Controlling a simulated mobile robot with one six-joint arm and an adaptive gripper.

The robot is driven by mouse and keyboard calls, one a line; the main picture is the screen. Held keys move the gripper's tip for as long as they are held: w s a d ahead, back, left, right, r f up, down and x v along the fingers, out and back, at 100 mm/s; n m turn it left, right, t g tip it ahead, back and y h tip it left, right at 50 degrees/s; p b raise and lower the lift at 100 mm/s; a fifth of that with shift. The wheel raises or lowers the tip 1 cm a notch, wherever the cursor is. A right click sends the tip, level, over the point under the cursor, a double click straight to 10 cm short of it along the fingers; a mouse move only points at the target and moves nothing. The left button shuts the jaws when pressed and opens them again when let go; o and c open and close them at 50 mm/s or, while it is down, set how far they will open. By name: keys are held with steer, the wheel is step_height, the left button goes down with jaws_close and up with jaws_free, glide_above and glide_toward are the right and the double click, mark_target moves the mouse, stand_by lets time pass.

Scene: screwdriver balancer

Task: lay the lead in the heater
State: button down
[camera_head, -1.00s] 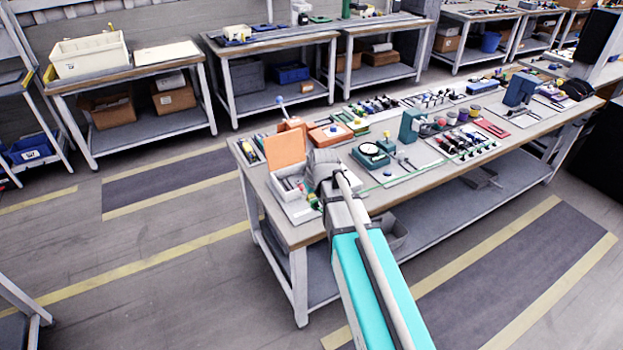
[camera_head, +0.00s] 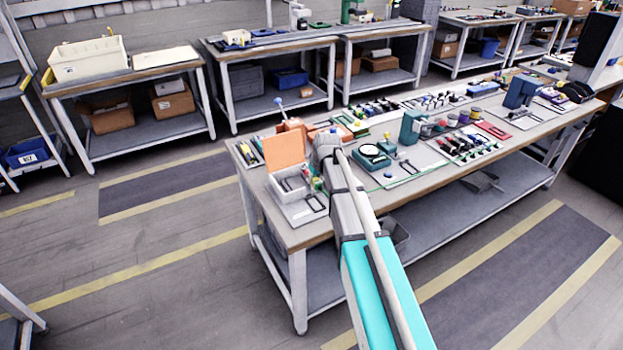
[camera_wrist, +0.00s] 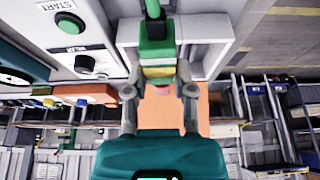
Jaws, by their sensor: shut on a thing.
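The heater appears to be the open pale box (camera_head: 276,188) with a raised orange lid (camera_head: 284,150), at the near left corner of the bench. In the wrist view its pale wall (camera_wrist: 222,55) and orange lid (camera_wrist: 205,112) show behind my gripper (camera_wrist: 160,82). My gripper is shut on the lead (camera_wrist: 157,48), a green piece with a yellow band and a green cable running up the picture. The lead appears in front of the box opening; I cannot tell its height or whether it touches. In the head view my arm hides most of the gripper.
A panel with a green START button (camera_wrist: 70,23) and a black knob (camera_wrist: 86,65) stands left of the box in the wrist view. A dial device (camera_head: 371,154) and a teal stand (camera_head: 411,127) are right of my arm on the crowded bench (camera_head: 400,199).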

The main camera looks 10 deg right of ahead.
mark_target(312, 201)
steer(key=shift+f, duration=0.1)
step_height(312, 201, down, 7)
steer(key=b, duration=0.7)
steer(key=shift+f, duration=0.15)
steer(key=shift+f+b, duration=0.6)
steer(key=shift+b, duration=0.25)
stand_by(0.6)
stand_by(0.4)
steer(key=shift+c, duration=1.9)
jaws_free()
